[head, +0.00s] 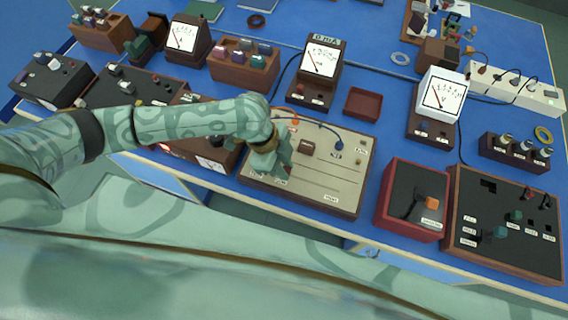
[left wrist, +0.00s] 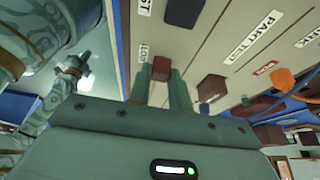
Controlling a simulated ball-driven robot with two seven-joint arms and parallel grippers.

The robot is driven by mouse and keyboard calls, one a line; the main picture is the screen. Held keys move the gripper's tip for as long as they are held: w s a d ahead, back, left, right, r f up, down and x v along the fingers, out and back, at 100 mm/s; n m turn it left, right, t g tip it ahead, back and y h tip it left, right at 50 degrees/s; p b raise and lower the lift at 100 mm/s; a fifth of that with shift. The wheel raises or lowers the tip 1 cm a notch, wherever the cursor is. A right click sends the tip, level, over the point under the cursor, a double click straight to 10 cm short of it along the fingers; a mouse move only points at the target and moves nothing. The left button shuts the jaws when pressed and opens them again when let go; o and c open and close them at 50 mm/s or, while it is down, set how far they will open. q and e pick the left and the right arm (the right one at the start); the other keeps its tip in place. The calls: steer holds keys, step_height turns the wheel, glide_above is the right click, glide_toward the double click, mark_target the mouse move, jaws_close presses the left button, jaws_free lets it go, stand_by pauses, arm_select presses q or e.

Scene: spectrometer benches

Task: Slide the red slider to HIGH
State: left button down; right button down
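The red slider (left wrist: 161,68) is a small dark red block. It shows in the left wrist view between the fingertips of my left gripper (left wrist: 160,76), with a finger close against each side. In the head view the left gripper (head: 268,168) is over the left front part of the beige panel (head: 330,180) and hides the slider. A partly covered white label (left wrist: 144,52) is beside the fingertips; I cannot read it fully. What looks like my right gripper (left wrist: 76,72) shows small at the left of the left wrist view, away from the panel.
A brown block (head: 307,148) stands on the panel near the gripper; a blue knob (head: 338,145) is farther right. A red box with an orange handle (head: 415,205) stands to the right. A meter (head: 319,65) and a dark red tray (head: 363,104) are behind.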

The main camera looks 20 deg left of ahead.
mark_target(308, 182)
arm_select(q)
steer(key=shift+d+r, duration=0.1)
steer(key=shift+d, duration=0.25)
steer(key=d, duration=0.1)
steer(key=d+p, duration=0.2)
steer(key=d, duration=0.1)
steer(key=shift+s+r, duration=0.15)
steer(key=shift+r, duration=0.1)
steer(key=d, duration=0.2)
steer(key=d+p, duration=0.1)
steer(key=d, duration=0.2)
steer(key=d+p, duration=0.1)
steer(key=d, duration=0.1)
steer(key=shift+d+f, duration=0.2)
steer(key=shift+f, duration=0.1)
steer(key=shift+s+d, duration=0.1)
steer(key=shift+d, duration=0.05)
steer(key=c, duration=1.5)
jaws_free()
steer(key=shift+o, duration=1.1)
steer(key=shift+d, duration=0.15)
